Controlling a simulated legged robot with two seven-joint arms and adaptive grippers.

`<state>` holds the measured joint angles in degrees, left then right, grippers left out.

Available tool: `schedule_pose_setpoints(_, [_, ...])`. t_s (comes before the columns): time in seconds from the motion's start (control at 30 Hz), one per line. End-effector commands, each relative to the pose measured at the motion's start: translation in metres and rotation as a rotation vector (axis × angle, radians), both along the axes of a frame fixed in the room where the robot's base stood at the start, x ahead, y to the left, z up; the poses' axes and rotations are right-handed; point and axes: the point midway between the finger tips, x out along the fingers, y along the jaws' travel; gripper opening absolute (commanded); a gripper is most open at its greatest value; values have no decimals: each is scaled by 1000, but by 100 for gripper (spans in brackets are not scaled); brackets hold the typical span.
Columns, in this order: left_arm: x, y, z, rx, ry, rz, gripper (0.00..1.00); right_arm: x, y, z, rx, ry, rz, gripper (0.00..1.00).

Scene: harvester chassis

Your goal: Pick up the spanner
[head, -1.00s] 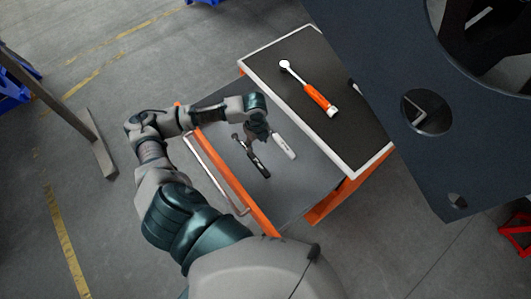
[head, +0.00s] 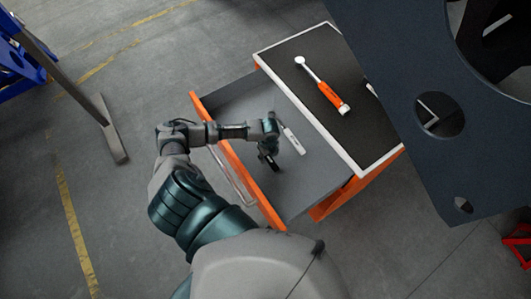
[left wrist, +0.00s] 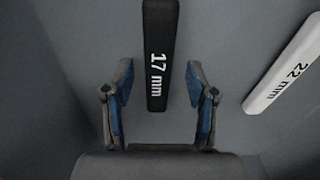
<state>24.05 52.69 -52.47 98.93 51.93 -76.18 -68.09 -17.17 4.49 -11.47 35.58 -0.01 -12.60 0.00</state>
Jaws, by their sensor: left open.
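A black-handled spanner marked 17 mm (left wrist: 161,50) lies in the open drawer. In the left wrist view its handle end reaches between the two fingers of my left gripper (left wrist: 160,82). The fingers are open, one on each side of the handle, with a gap on both sides. A white-handled spanner marked 22 mm (left wrist: 287,75) lies to the right, outside the fingers; it also shows in the head view (head: 293,138). In the head view my left gripper (head: 268,158) is over the drawer and hides most of the black spanner. My right gripper is out of view.
The grey drawer (head: 310,178) with an orange front (head: 236,165) is pulled out of a cabinet. On the cabinet's dark top (head: 345,128) lies an orange-handled tool (head: 332,98). A large dark chassis plate (head: 400,60) overhangs at the right. Bare drawer floor surrounds the spanners.

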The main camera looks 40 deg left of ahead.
Motion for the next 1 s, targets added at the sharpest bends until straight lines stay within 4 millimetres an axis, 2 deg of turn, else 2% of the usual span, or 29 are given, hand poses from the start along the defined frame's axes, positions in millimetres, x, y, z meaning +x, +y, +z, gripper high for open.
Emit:
schedule_pose_setpoints(0.1, [-1,2,-7,0,1,-1,57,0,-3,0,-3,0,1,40])
schedule_pose_setpoints(0.27, [-1,2,-7,0,0,-1,57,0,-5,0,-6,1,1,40])
schedule_pose_setpoints(0.3, [-1,2,-7,0,0,-1,55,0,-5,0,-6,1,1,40])
schedule_pose_setpoints(0.5, [-1,1,-7,0,1,-1,5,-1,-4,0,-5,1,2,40])
schedule_pose_setpoints(0.53, [-1,1,-7,1,1,-1,0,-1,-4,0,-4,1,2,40])
schedule_pose_setpoints(1.0, [0,1,-3,0,-2,-1,0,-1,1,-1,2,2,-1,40])
